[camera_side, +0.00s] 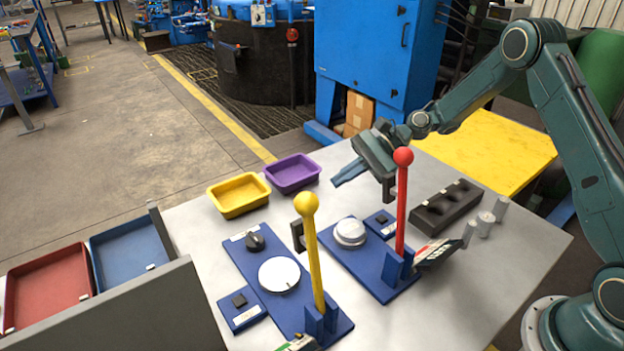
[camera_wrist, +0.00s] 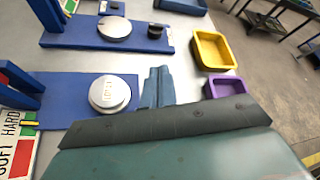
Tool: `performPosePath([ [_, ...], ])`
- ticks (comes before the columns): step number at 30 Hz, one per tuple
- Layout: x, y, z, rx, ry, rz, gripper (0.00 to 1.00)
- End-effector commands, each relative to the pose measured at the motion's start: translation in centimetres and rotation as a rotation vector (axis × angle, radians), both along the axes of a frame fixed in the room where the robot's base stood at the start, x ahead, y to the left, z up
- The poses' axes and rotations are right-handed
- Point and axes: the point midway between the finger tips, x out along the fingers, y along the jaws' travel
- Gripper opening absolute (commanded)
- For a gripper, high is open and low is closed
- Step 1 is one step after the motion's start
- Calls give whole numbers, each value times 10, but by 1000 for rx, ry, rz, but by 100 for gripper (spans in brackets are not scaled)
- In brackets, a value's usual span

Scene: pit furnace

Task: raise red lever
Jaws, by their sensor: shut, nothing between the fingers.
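The red lever (camera_side: 401,207), a red rod with a red ball on top, stands nearly upright in a blue bracket on a blue base plate (camera_side: 357,265). A round silver knob (camera_side: 349,232) sits on that plate; plate (camera_wrist: 75,141) and knob (camera_wrist: 110,94) also show in the wrist view. In the wrist view the rod and ball are out of sight. My gripper (camera_side: 337,183) is shut and empty above the table, left of the red ball in the side view, its body partly behind the lever. Its fingers (camera_wrist: 157,84) lie side by side right of the knob in the wrist view.
A yellow lever (camera_side: 313,250) stands on another blue plate in front. A yellow bin (camera_side: 239,208) and a purple bin (camera_side: 293,187) are at the table's far edge.

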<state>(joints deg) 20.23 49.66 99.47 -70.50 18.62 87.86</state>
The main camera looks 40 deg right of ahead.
Motion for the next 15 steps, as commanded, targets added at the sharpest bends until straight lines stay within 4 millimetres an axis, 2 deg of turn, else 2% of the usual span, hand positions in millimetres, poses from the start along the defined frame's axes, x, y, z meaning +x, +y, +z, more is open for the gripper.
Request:
performPosePath([
  [9,6,0,-40,0,198,1,0],
  [15,6,0,-58,-1,289,0,0],
])
